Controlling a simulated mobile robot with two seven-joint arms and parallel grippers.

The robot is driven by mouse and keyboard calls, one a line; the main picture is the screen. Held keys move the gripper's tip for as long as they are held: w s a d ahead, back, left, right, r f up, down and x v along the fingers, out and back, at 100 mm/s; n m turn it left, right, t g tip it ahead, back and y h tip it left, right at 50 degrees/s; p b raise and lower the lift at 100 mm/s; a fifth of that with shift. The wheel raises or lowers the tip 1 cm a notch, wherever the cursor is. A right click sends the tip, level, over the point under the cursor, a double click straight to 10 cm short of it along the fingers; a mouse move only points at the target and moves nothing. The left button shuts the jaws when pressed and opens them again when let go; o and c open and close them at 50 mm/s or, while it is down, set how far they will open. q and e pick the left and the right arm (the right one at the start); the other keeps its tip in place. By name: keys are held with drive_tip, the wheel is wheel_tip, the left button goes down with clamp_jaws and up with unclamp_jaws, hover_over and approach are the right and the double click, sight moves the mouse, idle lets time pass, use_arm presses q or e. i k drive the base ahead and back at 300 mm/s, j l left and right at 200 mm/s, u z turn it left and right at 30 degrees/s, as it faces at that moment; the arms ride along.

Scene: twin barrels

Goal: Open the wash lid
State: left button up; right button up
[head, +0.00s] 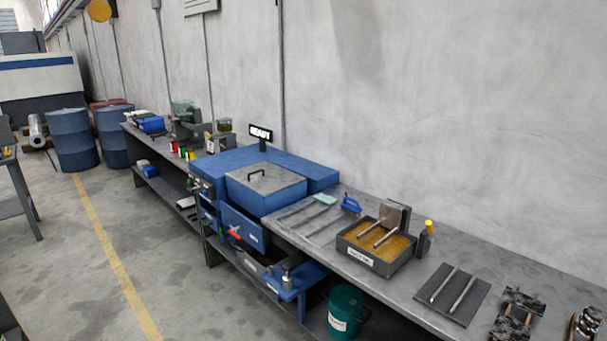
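The blue wash unit (262,207) stands on the long bench in the middle of the head view. Its grey lid (275,182) lies flat and closed on top of the blue box. A dark handle (258,171) rises from the lid near its back left. A small sign reading READY (261,133) stands behind the unit. The inside of the unit is hidden by the lid. Neither of my grippers shows in this view.
A tray with amber content (351,250) and a dark mat with two rods (467,310) lie on the bench (420,280) at right. A green bucket (344,300) stands below. Blue barrels (73,150) stand at far left. The floor (90,270) left of the bench is clear.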

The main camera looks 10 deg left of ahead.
sight(264, 178)
drive_tip(key=i+j+u, duration=0.15)
drive_tip(key=i+u, duration=0.65)
drive_tip(key=i+l+u, duration=0.1)
drive_tip(key=i+u, duration=0.3)
drive_tip(key=i, duration=0.5)
drive_tip(key=i+j+z, duration=0.15)
drive_tip(key=i, duration=0.3)
drive_tip(key=i+j, duration=0.1)
drive_tip(key=i, duration=0.4)
